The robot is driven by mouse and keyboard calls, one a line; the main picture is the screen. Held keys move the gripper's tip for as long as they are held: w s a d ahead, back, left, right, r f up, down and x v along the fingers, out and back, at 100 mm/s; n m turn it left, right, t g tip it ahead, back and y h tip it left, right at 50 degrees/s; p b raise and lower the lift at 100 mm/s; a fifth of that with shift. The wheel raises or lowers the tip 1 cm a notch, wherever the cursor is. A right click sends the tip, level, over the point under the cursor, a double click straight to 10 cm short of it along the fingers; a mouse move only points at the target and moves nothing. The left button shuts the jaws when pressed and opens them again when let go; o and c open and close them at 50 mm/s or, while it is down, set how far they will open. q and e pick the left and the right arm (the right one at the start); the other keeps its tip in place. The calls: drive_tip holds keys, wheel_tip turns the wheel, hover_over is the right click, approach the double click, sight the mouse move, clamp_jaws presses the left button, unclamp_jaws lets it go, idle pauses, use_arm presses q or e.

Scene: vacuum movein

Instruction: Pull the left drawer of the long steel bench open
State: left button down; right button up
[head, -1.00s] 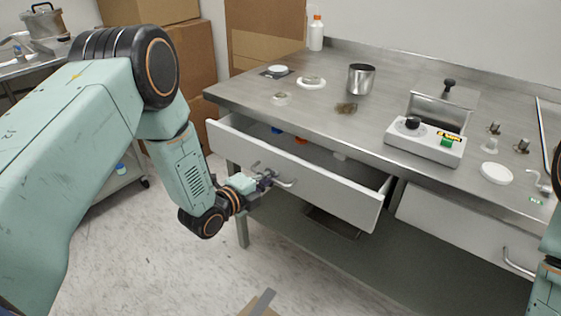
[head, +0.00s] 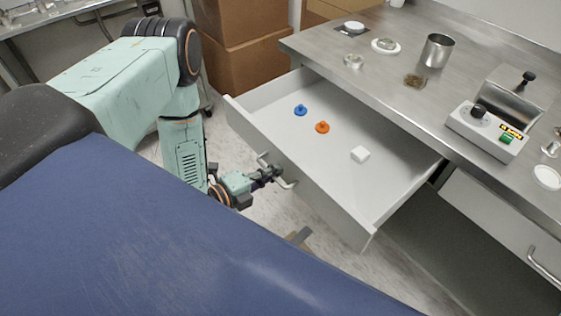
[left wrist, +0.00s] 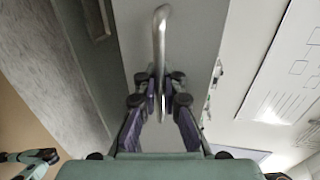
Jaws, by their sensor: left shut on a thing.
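The left drawer (head: 318,197) of the long steel bench (head: 385,95) stands well out from the bench, with its inside in view. A blue piece (head: 300,110), an orange piece (head: 322,127) and a white block (head: 360,154) lie in it. My left gripper (head: 272,174) is at the drawer front, shut on the bar handle (head: 288,184). In the left wrist view the handle (left wrist: 161,40) runs down between the fingers of my left gripper (left wrist: 160,90). My right gripper is not in view.
The bench's right drawer (head: 500,222) is shut, with its own handle (head: 543,268). A steel cup (head: 437,50) and a white device (head: 487,132) stand on the bench top. Cardboard boxes (head: 245,65) are stacked behind. Floor shows below the drawer.

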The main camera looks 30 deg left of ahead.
use_arm(q)
drive_tip(key=shift+s+a+r, duration=0.15)
drive_tip(key=shift+s+r, duration=0.05)
drive_tip(key=shift+s, duration=0.05)
drive_tip(key=shift+w, duration=0.1)
drive_tip(key=c, duration=1.8)
unclamp_jaws()
drive_tip(key=shift+f, duration=0.1)
drive_tip(key=v, duration=1.2)
